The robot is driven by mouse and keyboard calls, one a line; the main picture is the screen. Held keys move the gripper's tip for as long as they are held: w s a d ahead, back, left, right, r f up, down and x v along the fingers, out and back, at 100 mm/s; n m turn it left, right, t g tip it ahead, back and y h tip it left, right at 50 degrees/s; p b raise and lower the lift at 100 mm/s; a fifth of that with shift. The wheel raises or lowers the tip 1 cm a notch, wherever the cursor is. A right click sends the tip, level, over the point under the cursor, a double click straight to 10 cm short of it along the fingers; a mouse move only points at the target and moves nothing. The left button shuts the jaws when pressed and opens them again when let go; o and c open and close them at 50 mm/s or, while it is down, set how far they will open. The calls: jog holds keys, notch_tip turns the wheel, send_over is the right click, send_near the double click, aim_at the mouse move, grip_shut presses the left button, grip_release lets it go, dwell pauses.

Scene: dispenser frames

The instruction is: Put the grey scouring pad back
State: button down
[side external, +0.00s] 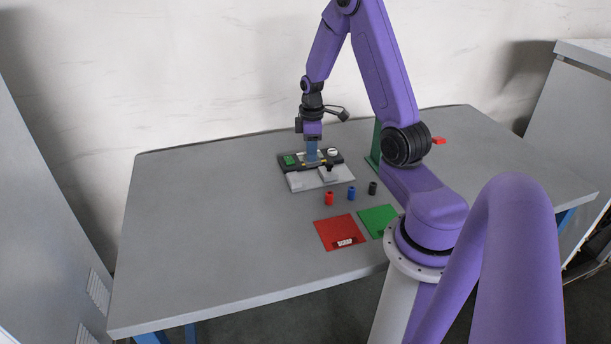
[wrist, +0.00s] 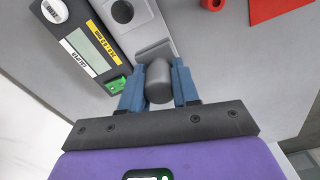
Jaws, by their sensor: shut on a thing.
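My gripper (wrist: 159,88) is shut on a grey rounded piece (wrist: 158,80), which sits between its two blue fingers in the wrist view. The piece looks like a smooth short cylinder or block; I cannot tell that it is a scouring pad. In the side view my gripper (side external: 312,155) points down over the black instrument box (side external: 290,167) at the back of the table, and the held piece is hidden there. In the wrist view the box (wrist: 85,45) lies up and left of the fingers, beside a light grey fixture (wrist: 145,30).
A red cylinder (side external: 329,199), a blue cylinder (side external: 351,193) and a black cylinder (side external: 373,188) stand in front of the box. Nearer are a red mat (side external: 330,229) and a green mat (side external: 377,218). A green stand (side external: 374,150) is to the right. The table's left side is clear.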

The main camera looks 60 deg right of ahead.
jog(key=w+a, duration=0.3)
jog(key=a, duration=1.2)
jog(key=shift+s+a+f, duration=0.1)
jog(key=shift+a+f, duration=0.05)
jog(key=shift+f, duration=4)
jog(key=shift+f, duration=0.1)
jog(key=c, duration=0.8)
grip_release()
